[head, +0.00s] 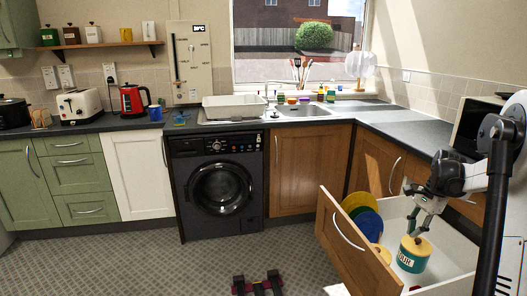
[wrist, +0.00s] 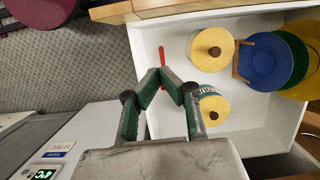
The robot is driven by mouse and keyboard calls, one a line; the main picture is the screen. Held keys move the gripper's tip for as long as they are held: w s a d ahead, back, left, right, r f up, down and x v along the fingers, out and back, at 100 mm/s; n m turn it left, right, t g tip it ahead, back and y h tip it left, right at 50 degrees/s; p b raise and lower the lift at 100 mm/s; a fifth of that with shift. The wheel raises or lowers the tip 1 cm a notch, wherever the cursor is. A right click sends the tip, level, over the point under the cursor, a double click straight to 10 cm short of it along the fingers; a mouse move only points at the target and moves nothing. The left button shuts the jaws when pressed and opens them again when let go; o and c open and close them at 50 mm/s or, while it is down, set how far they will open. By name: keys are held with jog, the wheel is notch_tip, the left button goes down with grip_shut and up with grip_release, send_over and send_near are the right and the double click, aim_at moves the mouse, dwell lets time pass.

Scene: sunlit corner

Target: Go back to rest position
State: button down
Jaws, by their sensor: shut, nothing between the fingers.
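My gripper (head: 414,226) hangs over the open drawer at the lower right in the head view, close to the teal canister. In the wrist view its green-padded fingers (wrist: 161,74) come together at the tips with nothing between them. The teal canister (head: 411,262) stands upright in the drawer, with a yellow lid and a partly visible label. In the wrist view its lid (wrist: 213,108) lies just right of the fingers and appears apart from them. A second yellow-lidded canister (wrist: 210,48) stands beside it; the head view shows it mostly hidden behind the drawer front.
The wooden-fronted drawer (head: 352,240) is pulled out, its walls around my gripper. It also holds blue (head: 369,225), green and yellow plates in a rack. The worktop (head: 395,118) and a microwave (head: 474,122) stand nearby. The tiled floor left of the drawer is largely clear.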

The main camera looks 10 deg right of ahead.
jog(key=s+a+r+n+t+h+p, duration=0.1)
jog(key=s+a+r+n, duration=0.3)
jog(key=a+r, duration=0.55)
jog(key=s+a+r+n+t+h+p, duration=0.1)
jog(key=s+a+r+n+t+h, duration=0.2)
jog(key=a+r, duration=0.65)
jog(key=s+a+f+n+t+y+p, duration=0.1)
jog(key=s+a+f+n+t+p, duration=0.1)
jog(key=s+a+n, duration=0.7)
jog(key=shift+s+a+n+t, duration=0.4)
jog(key=shift+s+a+t, duration=0.3)
jog(key=shift+s+a, duration=3.7)
jog(key=shift+f, duration=0.1)
